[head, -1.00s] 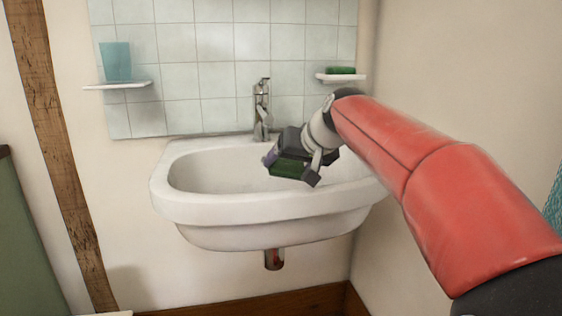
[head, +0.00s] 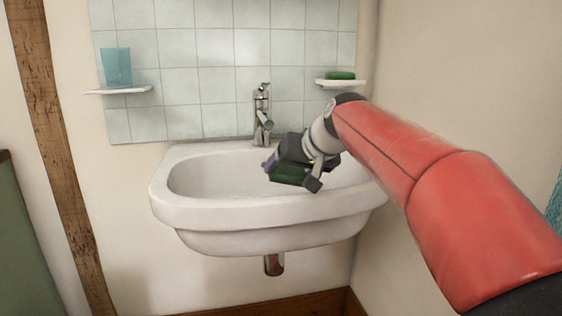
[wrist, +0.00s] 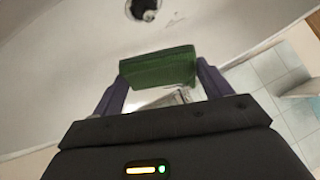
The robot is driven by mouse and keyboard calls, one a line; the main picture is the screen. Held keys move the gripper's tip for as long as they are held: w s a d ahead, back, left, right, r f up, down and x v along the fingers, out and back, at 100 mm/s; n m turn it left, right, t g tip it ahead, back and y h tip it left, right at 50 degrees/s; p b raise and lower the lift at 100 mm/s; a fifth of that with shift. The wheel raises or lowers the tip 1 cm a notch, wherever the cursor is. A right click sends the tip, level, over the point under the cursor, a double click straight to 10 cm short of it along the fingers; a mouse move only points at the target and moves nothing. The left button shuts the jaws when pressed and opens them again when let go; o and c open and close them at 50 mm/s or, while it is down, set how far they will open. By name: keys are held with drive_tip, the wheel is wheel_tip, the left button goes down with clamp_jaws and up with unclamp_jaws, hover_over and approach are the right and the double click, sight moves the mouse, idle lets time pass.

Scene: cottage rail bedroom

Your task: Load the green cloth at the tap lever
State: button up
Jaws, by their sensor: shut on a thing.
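My gripper (head: 292,174) is over the right part of the white sink basin (head: 185,207), in front of and a little right of the tap (head: 262,118). It is shut on the green cloth (head: 288,176), a folded block. In the wrist view the green cloth (wrist: 158,67) spans between the two purple fingers. Part of the tap (wrist: 163,97) shows behind the cloth there, mostly hidden. The tap's lever is at its top in the head view, apart from the cloth.
A left shelf (head: 120,90) holds a blue cup (head: 116,66). The drain (wrist: 143,9) shows in the wrist view. The left part of the basin is empty.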

idle(0.4)
drive_tip(key=s+d+r+p, duration=0.1)
drive_tip(key=s+r, duration=0.3)
drive_tip(key=shift+s, duration=0.4)
drive_tip(key=shift+d, duration=0.1)
idle(0.4)
